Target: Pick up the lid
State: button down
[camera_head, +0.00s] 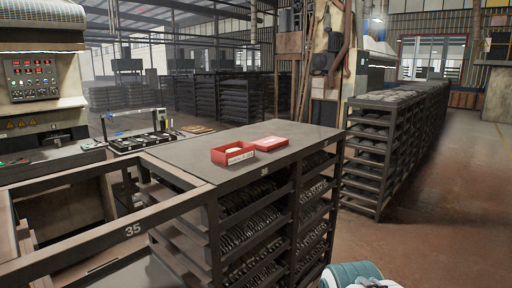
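A small red box (225,157) with a white label on its front stands on the dark top of a metal rack. Its top looks open, and something pale shows inside. A flat red piece that looks like the lid (271,143) lies on the same surface, just right of the box and close to it. I cannot tell whether the two touch. A white and teal part of my own body shows at the bottom edge, well below and right of the lid. My gripper's fingers are not in view.
The rack top (290,160) around the box is mostly clear. An empty metal frame marked 35 (132,231) extends at the left front. A control machine (40,85) stands at the left. Another loaded rack (368,160) stands at the right, with open floor (450,200) beyond.

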aim_at(268, 144)
jog(key=z, duration=0.5)
jog(key=k, duration=1.2)
jog(key=z, duration=0.9)
jog(key=i, duration=2.25)
jog(key=u, duration=0.65)
jog(key=i, duration=1.2)
jog(key=u, duration=1)
